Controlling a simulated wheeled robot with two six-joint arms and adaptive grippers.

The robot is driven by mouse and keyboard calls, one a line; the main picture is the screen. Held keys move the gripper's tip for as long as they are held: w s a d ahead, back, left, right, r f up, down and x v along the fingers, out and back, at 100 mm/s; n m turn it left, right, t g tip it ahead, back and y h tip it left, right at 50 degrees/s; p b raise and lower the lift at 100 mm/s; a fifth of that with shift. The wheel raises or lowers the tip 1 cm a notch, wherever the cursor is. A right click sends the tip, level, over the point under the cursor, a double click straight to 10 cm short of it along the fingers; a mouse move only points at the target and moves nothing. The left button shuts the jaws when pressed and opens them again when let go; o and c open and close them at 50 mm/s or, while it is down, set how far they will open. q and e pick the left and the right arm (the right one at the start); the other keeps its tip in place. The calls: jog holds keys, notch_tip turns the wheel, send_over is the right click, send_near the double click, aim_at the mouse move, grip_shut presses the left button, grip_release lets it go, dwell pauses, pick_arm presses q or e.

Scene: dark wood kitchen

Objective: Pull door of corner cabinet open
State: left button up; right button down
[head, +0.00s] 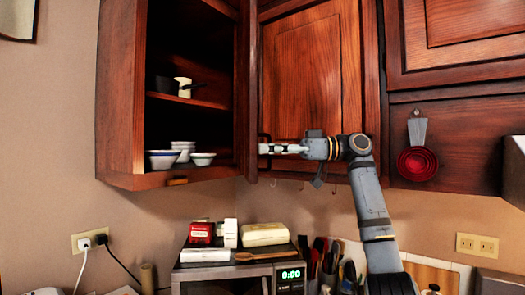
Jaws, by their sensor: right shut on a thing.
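The corner cabinet door (308,75) is a reddish-brown wood panel in the upper middle of the head view. It looks closed or nearly so; I cannot tell if there is a small gap. My right gripper (267,149) is at the lower left edge of this door, shut on its dark handle (264,137). The fingers partly hide the handle. My right arm comes up from below and bends left in front of the door. My left gripper is not in view.
Left of the door, an open-fronted cabinet (120,95) holds bowls (163,160) and a cup (183,87). Below stand a microwave (290,277) with boxes on top and several utensils (325,255). Red measuring cups (417,163) hang at right.

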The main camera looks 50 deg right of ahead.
jog(key=shift+w+a, duration=0.1)
jog(key=shift+a, duration=0.05)
jog(key=c, duration=1.4)
grip_release()
jog(key=v, duration=0.7)
jog(key=shift+d, duration=0.25)
jog(key=shift+c, duration=0.2)
